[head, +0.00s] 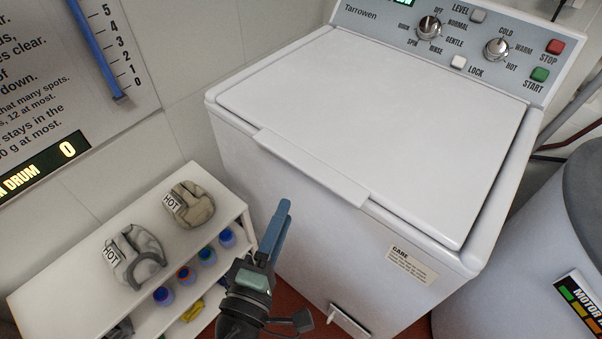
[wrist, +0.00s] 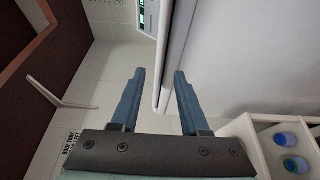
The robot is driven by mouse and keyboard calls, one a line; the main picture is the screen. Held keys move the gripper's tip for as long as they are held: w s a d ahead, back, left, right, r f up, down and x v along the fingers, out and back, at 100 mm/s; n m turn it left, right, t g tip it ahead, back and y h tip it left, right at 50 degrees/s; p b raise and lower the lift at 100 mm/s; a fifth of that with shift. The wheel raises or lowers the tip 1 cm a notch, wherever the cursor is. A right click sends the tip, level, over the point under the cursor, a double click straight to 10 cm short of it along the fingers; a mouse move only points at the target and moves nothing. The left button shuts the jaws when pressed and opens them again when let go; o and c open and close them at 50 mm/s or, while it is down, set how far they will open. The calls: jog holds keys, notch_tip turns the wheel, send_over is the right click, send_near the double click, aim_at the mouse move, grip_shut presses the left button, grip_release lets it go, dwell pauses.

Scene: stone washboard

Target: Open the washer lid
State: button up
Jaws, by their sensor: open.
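The washer lid (head: 375,110) is a white flat panel, lying shut on top of the white washer (head: 310,240). A raised lip (head: 310,166) runs along the middle of its front edge. My gripper (head: 284,208) is in front of the washer, its blue fingers pointing up, just below the lip in the head view. In the wrist view my gripper (wrist: 159,76) is open and empty, its two fingers spread. A pale edge of the washer, seemingly the lip (wrist: 163,85), shows between the fingertips there; I cannot tell its depth or any contact.
The control panel (head: 465,40) with knobs and buttons stands behind the lid. A grey drum (head: 555,210) stands at the right. The lid's top is clear.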

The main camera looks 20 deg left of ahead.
aim_at(302, 171)
jog(key=w, duration=0.3)
jog(key=w+p, duration=0.1)
jog(key=w, duration=0.6)
jog(key=shift+w+a, duration=0.15)
jog(key=shift+a, duration=0.1)
grip_shut()
dwell(0.9)
